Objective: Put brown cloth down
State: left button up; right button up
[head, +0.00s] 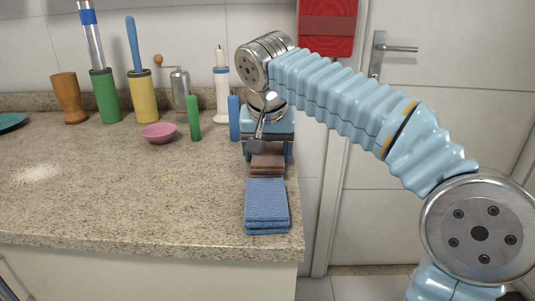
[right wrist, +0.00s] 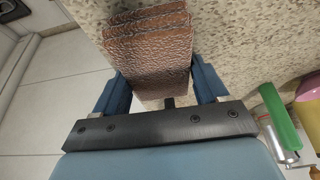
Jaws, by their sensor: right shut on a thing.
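The brown cloth (head: 267,163) is folded in layers near the right end of the counter, just behind the folded blue cloth (head: 267,203). My right gripper (head: 267,152) points down over it. In the right wrist view, the brown cloth (right wrist: 150,45) sits between the two blue fingers of my right gripper (right wrist: 160,88), which is shut on it. I cannot tell whether the cloth touches the counter or hangs slightly above it. My left gripper is not in view.
The granite counter (head: 130,195) has wide free room to the left. A pink bowl (head: 158,133), a green cylinder (head: 194,118) and a blue cylinder (head: 234,118) stand behind. The counter's right edge is close to the cloths. A white door (head: 430,150) stands beyond.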

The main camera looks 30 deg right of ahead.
jog(key=shift+f, duration=0.35)
jog(key=o, duration=0.9)
jog(key=shift+a, duration=0.1)
jog(key=shift+o, duration=0.2)
jog(key=shift+f, duration=0.1)
jog(key=shift+r, duration=0.4)
jog(key=p+v, duration=0.2)
jog(key=v, duration=1)
